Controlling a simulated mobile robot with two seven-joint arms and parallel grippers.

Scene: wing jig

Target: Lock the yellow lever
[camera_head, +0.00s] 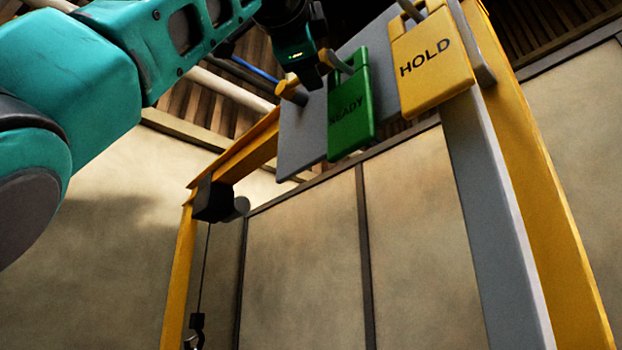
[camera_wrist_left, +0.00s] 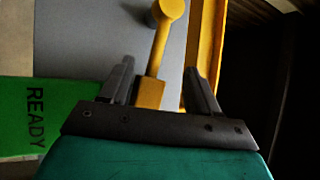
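The yellow lever (camera_wrist_left: 160,50) is on a grey panel (camera_wrist_left: 100,35) in the left wrist view. Its round pivot is at the top and its arm runs down to a block-shaped end. My left gripper (camera_wrist_left: 160,82) is open, with one dark finger on each side of the lever's lower end and visible gaps. In the head view the yellow lever (camera_head: 291,90) shows only in part, beside my left gripper (camera_head: 312,72), at the left edge of the panel. My right gripper is in neither view.
A green READY tag (camera_head: 351,115) and a yellow HOLD tag (camera_head: 432,62) hang from pegs on the panel, right of my left gripper. A yellow frame (camera_head: 545,200) stands at right. A black hoist block (camera_head: 212,201) with cable and hook hangs at lower left.

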